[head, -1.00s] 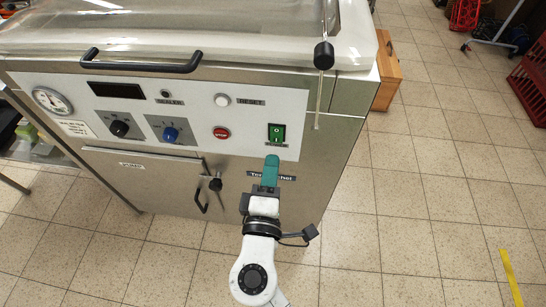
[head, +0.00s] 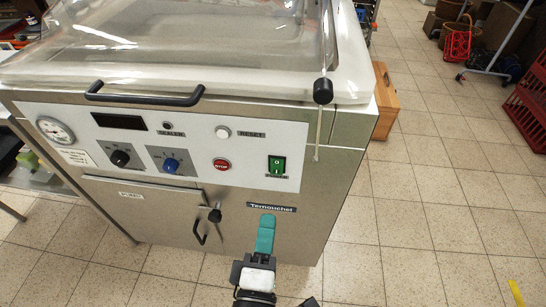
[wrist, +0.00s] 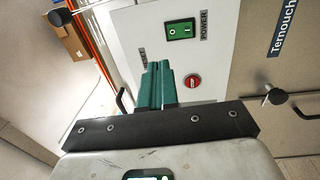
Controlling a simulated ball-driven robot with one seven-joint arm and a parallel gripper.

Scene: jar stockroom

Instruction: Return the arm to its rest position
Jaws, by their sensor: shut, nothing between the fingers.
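My gripper (head: 266,233) is in the lower middle of the head view, in front of the machine's steel front panel, below the Ternouchel label (head: 271,208). Its teal fingers are together with nothing between them. In the wrist view my gripper's fingers (wrist: 157,82) also lie side by side, pointing toward the control panel. The machine (head: 100,225) has a clear lid on top. The green power switch (head: 277,166) is above the fingers in the head view and uncovered. It also shows in the wrist view (wrist: 181,31).
The control panel holds a red stop button (head: 221,164), a blue knob (head: 171,165), a black knob (head: 120,157) and a gauge (head: 55,130). A door handle (head: 199,232) juts out at lower left. A wooden box (head: 384,100) stands behind right.

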